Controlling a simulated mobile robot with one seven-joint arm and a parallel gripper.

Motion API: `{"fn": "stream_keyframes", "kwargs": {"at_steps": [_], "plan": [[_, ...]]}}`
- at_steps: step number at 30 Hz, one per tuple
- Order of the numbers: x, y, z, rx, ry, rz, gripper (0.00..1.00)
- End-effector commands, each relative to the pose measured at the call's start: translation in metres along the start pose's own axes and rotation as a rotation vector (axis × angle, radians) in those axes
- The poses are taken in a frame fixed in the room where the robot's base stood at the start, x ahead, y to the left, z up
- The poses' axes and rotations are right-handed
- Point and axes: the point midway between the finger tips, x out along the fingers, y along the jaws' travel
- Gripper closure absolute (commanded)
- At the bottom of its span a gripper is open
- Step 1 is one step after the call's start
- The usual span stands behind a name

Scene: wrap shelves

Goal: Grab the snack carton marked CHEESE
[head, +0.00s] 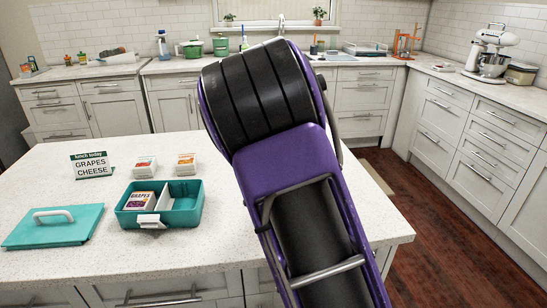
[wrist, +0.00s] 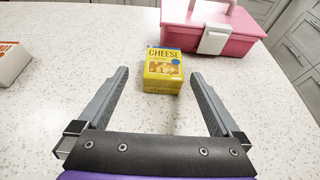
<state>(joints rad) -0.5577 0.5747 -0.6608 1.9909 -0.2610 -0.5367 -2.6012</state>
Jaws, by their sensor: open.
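The yellow snack carton marked CHEESE (wrist: 162,70) stands upright on the white speckled counter in the wrist view, its label facing me. My gripper (wrist: 160,74) is open, with one finger to the left and one to the right of the carton. The carton's near part lies between the fingertips, with a gap on both sides. Nothing is held. In the head view my arm covers the middle of the counter, and neither the CHEESE carton nor my gripper shows.
A pink box (wrist: 211,30) stands behind the carton. A white carton (wrist: 12,62) is at the far left. In the head view, a teal lunch box (head: 180,215) holds a GRAPES carton (head: 141,200). A sign (head: 92,165) reads GRAPES, CHEESE. Two cartons (head: 145,167) (head: 186,164) stand behind.

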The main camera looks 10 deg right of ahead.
Motion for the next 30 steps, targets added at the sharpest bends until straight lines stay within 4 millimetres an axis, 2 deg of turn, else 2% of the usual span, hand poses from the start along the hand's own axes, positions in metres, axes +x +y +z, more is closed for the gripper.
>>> {"fn": "stream_keyframes", "kwargs": {"at_steps": [5,15,23,25,30], "plan": [[0.011,-0.002,-0.001,0.000,0.001,-0.001,0.00],[0.055,-0.006,-0.004,-0.001,-0.001,-0.001,0.00],[0.058,-0.005,-0.004,0.000,0.000,0.000,0.00],[0.058,-0.005,-0.004,0.000,0.000,0.000,0.07],[0.058,-0.005,-0.004,0.000,0.000,0.000,0.38]]}}
